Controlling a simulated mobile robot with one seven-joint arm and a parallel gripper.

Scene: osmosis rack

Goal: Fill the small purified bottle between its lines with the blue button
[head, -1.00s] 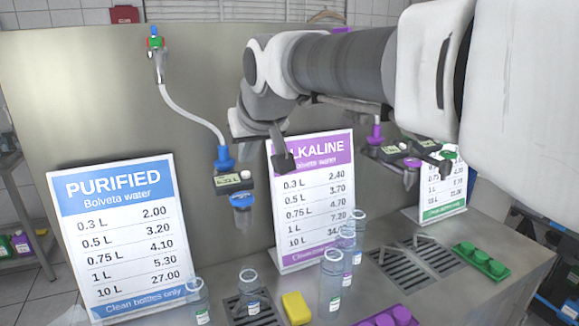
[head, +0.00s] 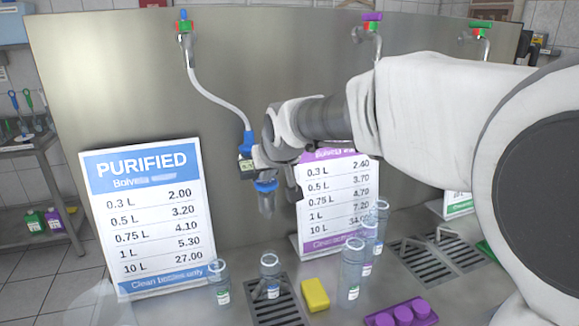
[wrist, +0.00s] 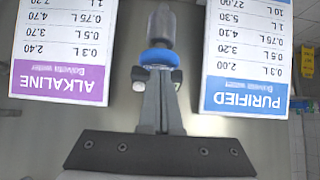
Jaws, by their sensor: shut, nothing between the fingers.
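A small clear bottle with a blue-marked label (head: 270,272) stands upright on the left drain grate, below the purified nozzle. Another clear bottle with a green-marked label (head: 220,282) stands left of it. The purified dispenser (head: 247,166) hangs on a pale hose, with a small display, blue parts and a clear nozzle (head: 267,200). My gripper (wrist: 158,82) is shut and empty, its fingertips close to the blue collar (wrist: 158,57) in the wrist view. I cannot tell whether they touch it. My wrist partly hides the dispenser in the head view, so the button is not clear. No water level is readable.
The PURIFIED price board (head: 150,270) stands left, and the ALKALINE board (head: 335,243) behind right. A yellow block (head: 315,295), taller clear bottles (head: 350,275) and purple caps (head: 402,312) sit on the counter to the right.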

